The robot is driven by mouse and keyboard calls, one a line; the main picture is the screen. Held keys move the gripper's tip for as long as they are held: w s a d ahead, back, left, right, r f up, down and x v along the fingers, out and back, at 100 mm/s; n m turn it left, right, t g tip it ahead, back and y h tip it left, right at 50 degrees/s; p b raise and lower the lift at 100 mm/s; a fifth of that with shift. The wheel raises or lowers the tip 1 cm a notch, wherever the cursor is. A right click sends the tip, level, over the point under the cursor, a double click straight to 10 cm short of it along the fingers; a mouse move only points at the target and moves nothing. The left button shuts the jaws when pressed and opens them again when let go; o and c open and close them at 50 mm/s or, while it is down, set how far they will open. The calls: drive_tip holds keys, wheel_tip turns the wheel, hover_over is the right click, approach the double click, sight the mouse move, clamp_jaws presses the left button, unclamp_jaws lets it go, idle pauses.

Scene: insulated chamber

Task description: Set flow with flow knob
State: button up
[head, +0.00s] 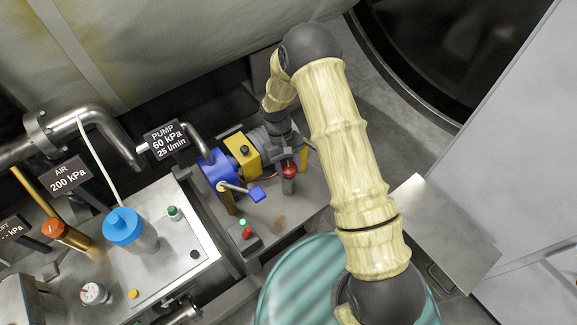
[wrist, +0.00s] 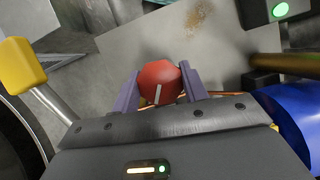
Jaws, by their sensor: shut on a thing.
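The flow knob (head: 289,171) is a red knob on a short grey post, on the metal plate beside the blue and yellow pump. In the wrist view the red knob (wrist: 160,78) is faceted and has a white mark pointing toward my gripper's body. My gripper (wrist: 158,86) has its two purple fingers on either side of the knob, shut on it. In the head view my gripper (head: 290,158) is partly hidden by my wrist. A display (head: 165,141) reads PUMP 60 kPa, 25 l/min.
The blue pump body (head: 219,171) and a blue-handled lever (head: 257,194) stand left of the knob. A yellow block (head: 240,153) is behind. A small box with green and red buttons (head: 243,240) stands in front. A yellow-handled lever (wrist: 22,66) is left in the wrist view.

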drive_tip(key=shift+d, duration=0.1)
drive_tip(key=o, duration=1)
drive_tip(key=b+v, duration=0.1)
drive_tip(key=v, duration=1.6)
drive_tip(key=shift+w+r, duration=0.1)
drive_tip(key=shift+r, duration=0.1)
